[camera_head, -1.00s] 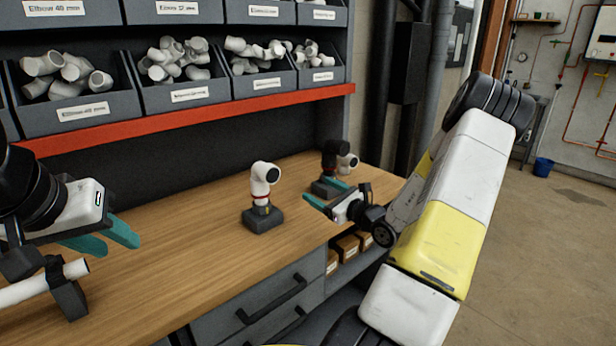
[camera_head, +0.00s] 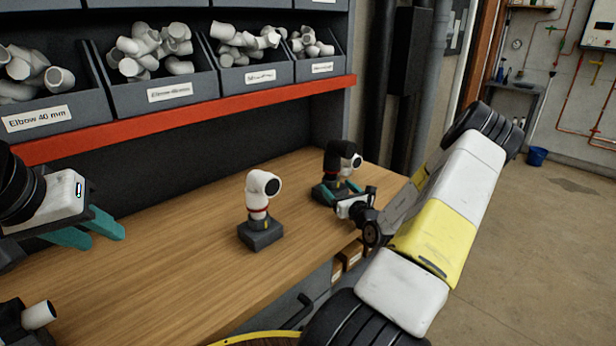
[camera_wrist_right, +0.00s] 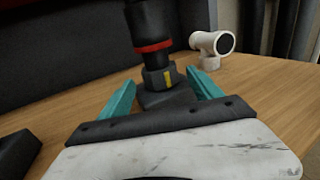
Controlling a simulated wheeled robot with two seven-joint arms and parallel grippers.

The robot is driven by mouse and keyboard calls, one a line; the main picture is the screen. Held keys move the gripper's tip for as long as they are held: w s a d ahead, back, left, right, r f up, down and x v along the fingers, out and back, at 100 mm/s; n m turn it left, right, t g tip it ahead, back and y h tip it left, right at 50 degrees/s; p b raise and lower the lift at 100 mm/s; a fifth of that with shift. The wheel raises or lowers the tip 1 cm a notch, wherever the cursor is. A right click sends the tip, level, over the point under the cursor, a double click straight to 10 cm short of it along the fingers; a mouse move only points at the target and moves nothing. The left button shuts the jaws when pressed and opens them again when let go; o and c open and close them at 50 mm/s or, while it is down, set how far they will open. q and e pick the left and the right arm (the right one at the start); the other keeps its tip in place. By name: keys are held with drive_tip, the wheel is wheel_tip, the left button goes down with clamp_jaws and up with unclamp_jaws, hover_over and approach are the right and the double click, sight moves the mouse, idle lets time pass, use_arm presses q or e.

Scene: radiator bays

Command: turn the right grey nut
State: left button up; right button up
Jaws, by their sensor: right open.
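The right grey nut (camera_wrist_right: 158,78), with a yellow mark, sits below a red ring on an upright black fitting (camera_wrist_right: 152,25) in the right wrist view. The black fitting also stands at the back right of the bench in the head view (camera_head: 338,160). My right gripper (camera_wrist_right: 163,80) is open, with one teal finger on each side of the nut and its base; I cannot tell whether they touch. It also shows in the head view (camera_head: 338,189). My left gripper (camera_head: 105,238) is open and empty over the bench's left side.
A white elbow fitting (camera_head: 258,190) with a red ring stands on a dark base (camera_head: 261,235) mid-bench. A white pipe end (camera_head: 39,315) is at lower left. Bins (camera_head: 160,94) hang above a red shelf edge (camera_head: 200,112).

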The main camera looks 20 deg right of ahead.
sight(335, 185)
drive_tip(key=w, duration=0.5)
drive_tip(key=c, duration=1.4)
drive_tip(key=shift+o, duration=0.2)
